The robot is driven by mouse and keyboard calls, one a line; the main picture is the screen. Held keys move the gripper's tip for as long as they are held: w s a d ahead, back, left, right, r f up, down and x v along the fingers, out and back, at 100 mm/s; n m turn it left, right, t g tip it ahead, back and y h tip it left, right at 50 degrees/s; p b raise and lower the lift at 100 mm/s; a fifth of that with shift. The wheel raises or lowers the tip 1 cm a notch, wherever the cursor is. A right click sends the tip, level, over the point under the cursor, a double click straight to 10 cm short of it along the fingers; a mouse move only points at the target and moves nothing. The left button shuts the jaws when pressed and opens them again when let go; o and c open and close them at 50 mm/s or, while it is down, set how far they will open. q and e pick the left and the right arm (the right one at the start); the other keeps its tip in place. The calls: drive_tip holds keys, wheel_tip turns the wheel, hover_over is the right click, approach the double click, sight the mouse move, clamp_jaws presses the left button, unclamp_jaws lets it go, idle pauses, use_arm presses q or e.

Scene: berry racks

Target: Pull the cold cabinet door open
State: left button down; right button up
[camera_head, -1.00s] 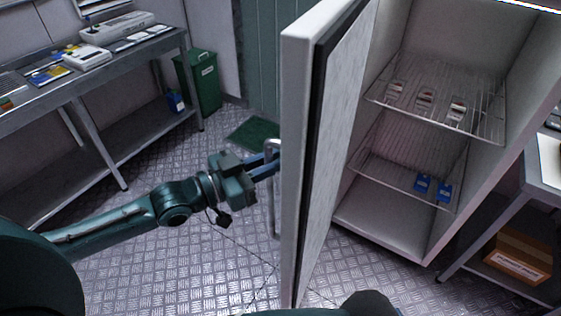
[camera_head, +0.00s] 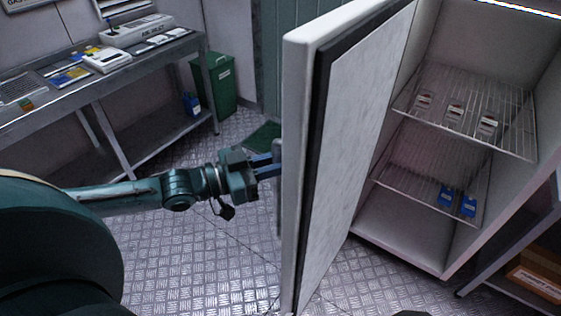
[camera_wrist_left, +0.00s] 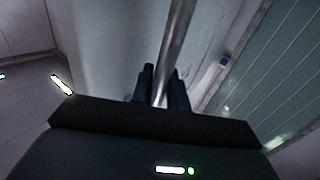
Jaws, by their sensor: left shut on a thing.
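The cold cabinet door (camera_head: 345,120) stands wide open, its pale inner panel and dark seal facing right. The cold cabinet (camera_head: 405,232) is open to view, with two wire shelves. My left gripper (camera_head: 278,162) is at the outer side of the door, shut on the door handle (camera_head: 279,205). In the left wrist view, the handle (camera_wrist_left: 176,45) is a metal bar running between the two dark fingers (camera_wrist_left: 161,85). My right gripper is not in view.
A cardboard box (camera_head: 538,280) sits low at right.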

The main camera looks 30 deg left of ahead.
use_arm(q)
drive_tip(key=shift+r, duration=0.1)
drive_tip(key=c, duration=1.4)
unclamp_jaws()
drive_tip(key=shift+a, duration=0.1)
